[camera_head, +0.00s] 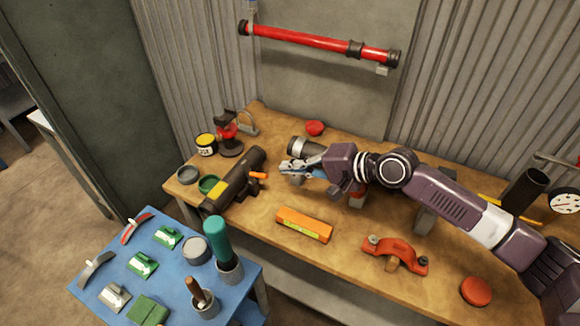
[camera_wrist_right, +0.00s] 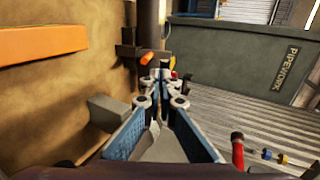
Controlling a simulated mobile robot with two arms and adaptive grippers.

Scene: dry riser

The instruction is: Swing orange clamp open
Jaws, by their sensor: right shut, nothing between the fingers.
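An orange-red arched clamp (camera_head: 396,252) with bolts at both ends lies at the bench's front right. A small orange lever (camera_head: 258,175) sticks out of a dark cylinder (camera_head: 236,181) with a yellow band; I cannot tell whether it belongs to a clamp. My right gripper (camera_head: 288,167) is shut and empty, to the right of this lever and apart from it. In the wrist view, the lever (camera_wrist_right: 148,58) shows just beyond and left of the fingertips (camera_wrist_right: 162,72). My left gripper is not in view.
An orange box (camera_head: 304,225) lies on the wooden bench in front of my right gripper; a grey cylinder end (camera_head: 300,146) is behind it. A red pipe (camera_head: 320,42) hangs on the wall. A blue table (camera_head: 185,262) with tools stands front left. A red disc (camera_head: 476,291) lies front right.

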